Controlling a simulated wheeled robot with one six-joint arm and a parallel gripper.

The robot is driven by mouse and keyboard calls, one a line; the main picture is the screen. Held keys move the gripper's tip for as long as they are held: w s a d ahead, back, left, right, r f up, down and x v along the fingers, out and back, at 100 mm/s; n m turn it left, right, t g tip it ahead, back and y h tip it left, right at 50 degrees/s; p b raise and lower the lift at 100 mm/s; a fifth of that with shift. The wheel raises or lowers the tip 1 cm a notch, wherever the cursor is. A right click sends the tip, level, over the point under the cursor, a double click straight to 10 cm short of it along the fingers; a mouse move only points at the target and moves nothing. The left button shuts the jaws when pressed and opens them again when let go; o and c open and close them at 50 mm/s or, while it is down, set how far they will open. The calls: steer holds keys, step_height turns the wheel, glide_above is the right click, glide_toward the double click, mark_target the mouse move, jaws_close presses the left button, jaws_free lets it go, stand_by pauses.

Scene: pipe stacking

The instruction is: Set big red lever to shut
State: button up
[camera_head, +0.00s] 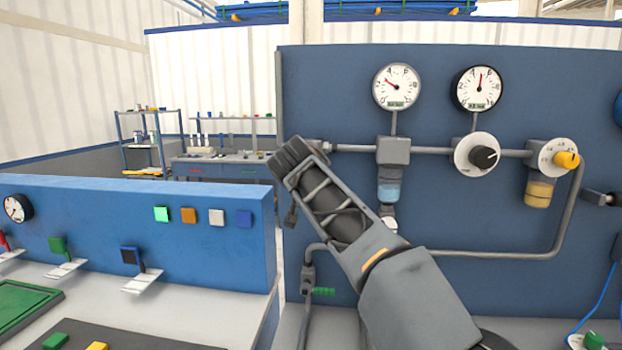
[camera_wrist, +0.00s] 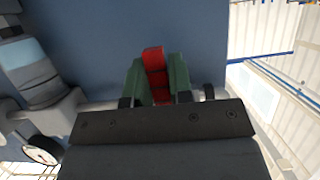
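In the wrist view, the big red lever (camera_wrist: 153,53) sits between the two green fingers of my gripper (camera_wrist: 157,66). The fingers lie close against both sides of it, with no clear gap, so the gripper looks shut on the lever. The lever's red end shows a little past the fingertips; its base is hidden. In the head view, my arm reaches up to the left edge of the blue panel (camera_head: 440,90), and the lever is hidden there behind my wrist.
The panel bears two gauges (camera_head: 397,87), grey pipes, a round valve with a black knob (camera_head: 478,155) and one with an orange knob (camera_head: 560,158). To the left, a lower blue console (camera_head: 110,225) has coloured square buttons and small levers. Shelves stand behind.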

steer(key=o, duration=0.4)
steer(key=b+v, duration=0.1)
steer(key=v, duration=1.2)
steer(key=shift+s+r+b, duration=0.15)
steer(key=shift+s+b, duration=0.15)
steer(key=shift+s, duration=0.05)
